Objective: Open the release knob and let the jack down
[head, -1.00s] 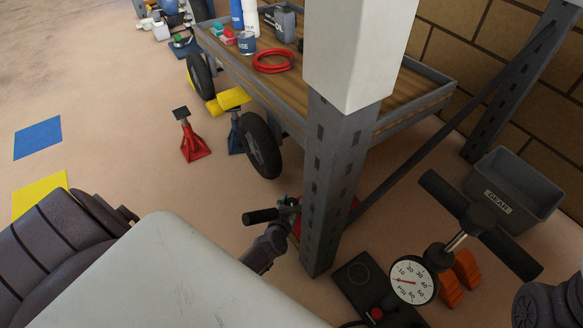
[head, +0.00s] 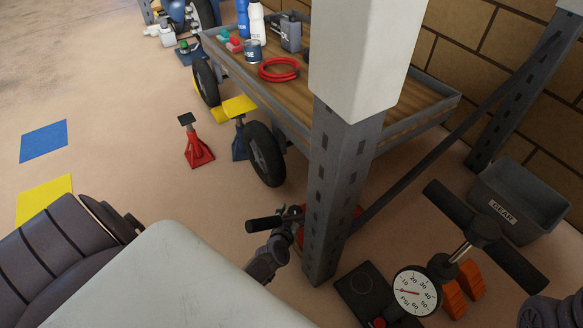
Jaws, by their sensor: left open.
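The jack (head: 345,218) is a low red body behind the grey post, which hides most of it. A short black bar (head: 263,224) sticks out to the left at its near end; I cannot tell whether it is the release knob. My left gripper (head: 287,228) is open, at the jack's near end, just right of the black bar. Its fingers are small and partly hidden, so contact is unclear. Only a dark part of my right arm shows at the lower right edge; its gripper is not in view.
A grey post (head: 336,190) stands right beside the left gripper. A wheeled cart (head: 395,120) carries bottles and a red hose (head: 279,70). Red (head: 198,146) and blue (head: 239,145) stands are left of it. A pump with a gauge (head: 414,290) and a grey bin (head: 530,195) are right.

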